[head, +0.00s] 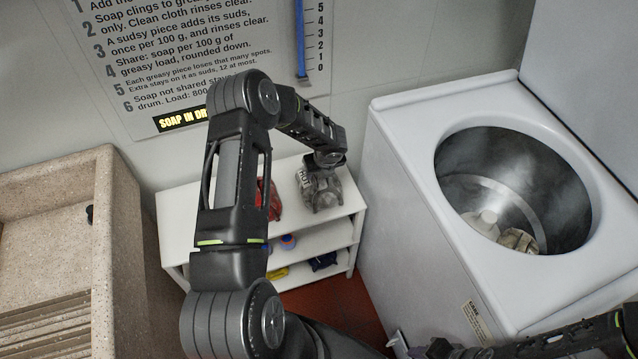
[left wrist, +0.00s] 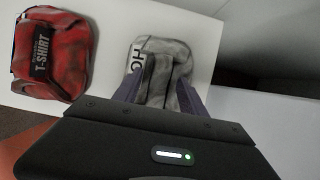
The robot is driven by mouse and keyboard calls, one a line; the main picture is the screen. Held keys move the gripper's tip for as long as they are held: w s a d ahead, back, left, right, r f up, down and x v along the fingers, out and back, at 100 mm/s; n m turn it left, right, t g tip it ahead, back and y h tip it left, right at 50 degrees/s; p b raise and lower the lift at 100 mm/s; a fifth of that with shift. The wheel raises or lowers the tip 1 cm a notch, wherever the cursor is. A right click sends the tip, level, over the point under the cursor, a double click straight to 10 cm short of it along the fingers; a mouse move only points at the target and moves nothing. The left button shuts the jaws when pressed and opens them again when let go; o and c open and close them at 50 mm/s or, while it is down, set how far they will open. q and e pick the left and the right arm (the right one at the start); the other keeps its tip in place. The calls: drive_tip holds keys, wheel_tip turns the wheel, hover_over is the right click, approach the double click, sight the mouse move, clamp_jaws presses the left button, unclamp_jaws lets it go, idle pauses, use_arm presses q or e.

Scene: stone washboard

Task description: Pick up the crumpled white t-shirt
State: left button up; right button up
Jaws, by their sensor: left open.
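My left gripper (head: 326,166) is over the top shelf, open, its fingers reaching down at a grey-white crumpled cloth bundle (head: 318,190). In the left wrist view the bundle (left wrist: 165,55) lies between and beyond the fingers, with a partly hidden dark-lettered label. I cannot tell whether the fingers touch it. Another crumpled cloth, beige-grey (head: 518,240), lies in the washer drum. I cannot tell which cloth, if either, is the white t-shirt. A dark part of my right arm shows at the bottom right; its jaws are unclear.
A red bundle labelled T-SHIRT (left wrist: 52,55) lies left of the grey-white bundle on the white shelf (head: 180,205). Small items sit on lower shelves. The white washer (head: 410,190) stands close on the right, a stone washboard sink (head: 60,185) on the left. A small white object (head: 398,343) is near the bottom.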

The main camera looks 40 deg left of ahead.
use_arm(q)
clamp_jaws()
idle(0.6)
idle(0.9)
